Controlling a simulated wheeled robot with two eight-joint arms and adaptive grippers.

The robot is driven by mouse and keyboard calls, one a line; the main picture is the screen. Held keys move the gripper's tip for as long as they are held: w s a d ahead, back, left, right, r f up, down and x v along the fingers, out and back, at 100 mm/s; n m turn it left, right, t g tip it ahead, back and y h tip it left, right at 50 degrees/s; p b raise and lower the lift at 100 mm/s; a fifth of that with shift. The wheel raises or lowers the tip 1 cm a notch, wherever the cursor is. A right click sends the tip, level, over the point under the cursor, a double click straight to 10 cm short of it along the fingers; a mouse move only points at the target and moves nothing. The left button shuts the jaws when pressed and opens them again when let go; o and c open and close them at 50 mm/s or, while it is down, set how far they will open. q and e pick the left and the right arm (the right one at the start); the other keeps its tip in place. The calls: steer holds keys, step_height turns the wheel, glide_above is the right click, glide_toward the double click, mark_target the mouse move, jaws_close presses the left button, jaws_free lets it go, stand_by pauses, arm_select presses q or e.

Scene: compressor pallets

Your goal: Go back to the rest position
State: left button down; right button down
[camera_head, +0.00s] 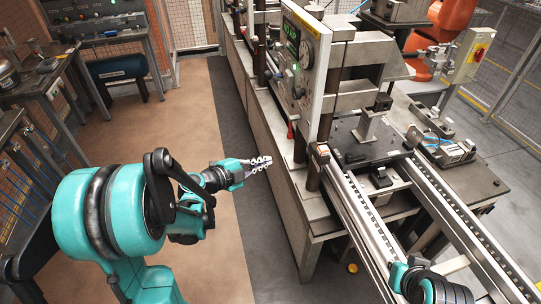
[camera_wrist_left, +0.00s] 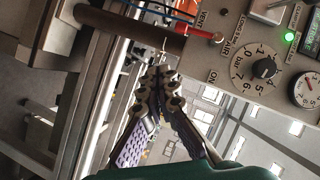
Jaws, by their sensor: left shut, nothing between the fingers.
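My left gripper (camera_head: 261,164) is shut and empty in the head view. It is in the air at the near left side of the machine bench, over the strip of floor beside it. In the left wrist view the left gripper's fingertips (camera_wrist_left: 160,88) meet at the middle, with nothing between them. Behind them is the control panel (camera_wrist_left: 255,60) with dials and a lit green lamp. A teal part of my right arm (camera_head: 432,285) shows at the bottom right of the head view, but the right gripper's fingers cannot be seen.
The machine bench (camera_head: 283,190) with its upright control panel (camera_head: 303,62) stands right of my left gripper. Two metal rails (camera_head: 458,225) run toward the lower right. Workbenches (camera_head: 55,85) stand at the left. The brown floor (camera_head: 190,110) between is clear.

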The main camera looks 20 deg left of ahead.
stand_by(0.5)
arm_select(q)
steer(key=s+d+n+g+y, duration=0.2)
steer(key=s+d+n+g, duration=0.15)
steer(key=s+n, duration=0.3)
steer(key=s+d+n+g+y, duration=0.2)
steer(key=s+d+n, duration=0.25)
steer(key=s, duration=0.25)
steer(key=s+a+n+y, duration=0.3)
steer(key=s+n, duration=0.4)
steer(key=shift+s+f, duration=0.3)
steer(key=shift+s, duration=0.05)
